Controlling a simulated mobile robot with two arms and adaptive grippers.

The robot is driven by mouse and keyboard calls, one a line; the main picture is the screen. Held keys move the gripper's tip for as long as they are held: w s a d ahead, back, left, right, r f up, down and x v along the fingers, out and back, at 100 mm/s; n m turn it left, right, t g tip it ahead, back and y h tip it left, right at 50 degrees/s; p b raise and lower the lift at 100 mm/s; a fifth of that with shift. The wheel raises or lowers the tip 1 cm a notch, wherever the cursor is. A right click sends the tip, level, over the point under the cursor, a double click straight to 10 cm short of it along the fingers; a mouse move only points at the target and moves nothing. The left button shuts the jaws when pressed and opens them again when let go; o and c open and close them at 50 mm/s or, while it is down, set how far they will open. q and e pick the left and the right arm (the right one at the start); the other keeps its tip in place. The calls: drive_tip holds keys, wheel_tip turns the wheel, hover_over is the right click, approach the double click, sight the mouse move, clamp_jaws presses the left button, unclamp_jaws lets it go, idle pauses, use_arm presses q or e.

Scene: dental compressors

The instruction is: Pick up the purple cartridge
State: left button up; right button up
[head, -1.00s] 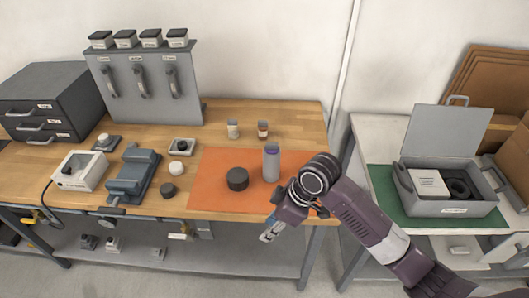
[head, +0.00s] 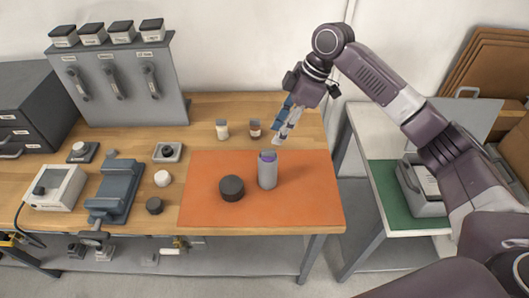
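The purple cartridge (head: 267,155) shows only as a purple top at the mouth of an upright grey cylinder (head: 267,174). The rest of it is hidden inside. The cylinder stands on the orange mat (head: 313,199). My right gripper (head: 280,140) is above the bench, slightly right of the purple top, with its fingers pointing down and to the left. It appears apart from the cartridge, and nothing shows in its fingers. The fingers overlap from this angle, so their opening is unclear. My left gripper is out of view.
A black round cap (head: 232,188) lies on the mat left of the cylinder. Two small jars (head: 222,130) (head: 255,128) stand behind the mat. A grey vise-like fixture (head: 116,190) is to the left. The mat's right side is clear.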

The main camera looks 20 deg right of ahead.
sight(269, 150)
drive_tip(key=shift+s+a+f+p, duration=0.7)
drive_tip(key=shift+s+f+p, duration=0.1)
drive_tip(key=shift+s+p, duration=0.15)
drive_tip(key=p+x, duration=0.1)
drive_tip(key=x, duration=0.2)
drive_tip(key=shift+w+d, duration=0.1)
drive_tip(key=shift+w+f, duration=0.35)
drive_tip(key=shift+f, duration=0.3)
drive_tip(key=shift+s, duration=0.15)
drive_tip(key=shift+r, duration=0.1)
drive_tip(key=shift+c, duration=0.8)
drive_tip(key=c, duration=0.5)
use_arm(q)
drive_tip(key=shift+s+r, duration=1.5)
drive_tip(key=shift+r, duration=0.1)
use_arm(e)
clamp_jaws()
